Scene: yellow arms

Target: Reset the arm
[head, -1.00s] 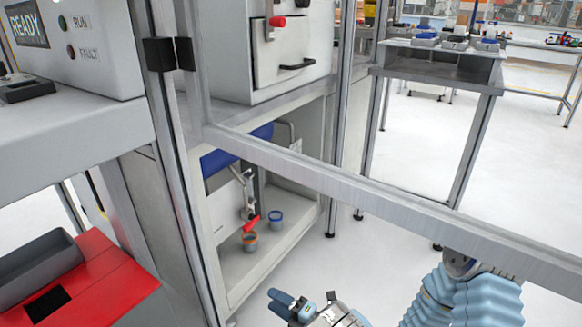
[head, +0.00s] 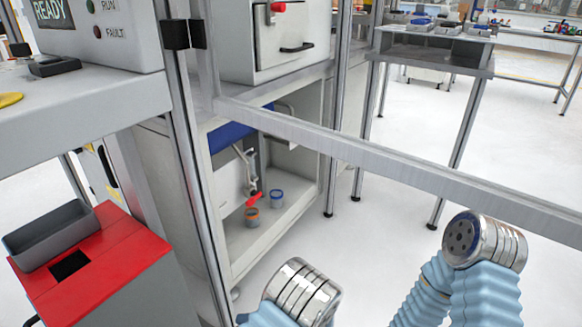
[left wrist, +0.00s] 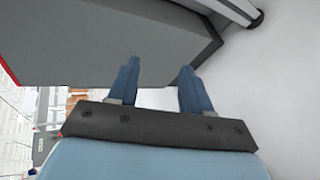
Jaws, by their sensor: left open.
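My left gripper (left wrist: 155,88) shows in the left wrist view, with its two blue fingers apart and nothing between them. A grey panel with a dark edge lies beyond the fingers, and pale floor is to the right. In the head view one of my arms (head: 300,292), with a silver joint and light blue sleeve, is at the bottom middle. Another of my arm parts (head: 470,255), with a silver joint and ribbed blue sleeve, is at the lower right. Neither gripper's fingers show in the head view. My right gripper is out of view.
A grey metal rail (head: 400,170) crosses in front of a cabinet holding an orange-rimmed cup (head: 252,217) and a blue-rimmed cup (head: 277,198). A red box (head: 110,265) with a grey tray (head: 55,228) stands at left.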

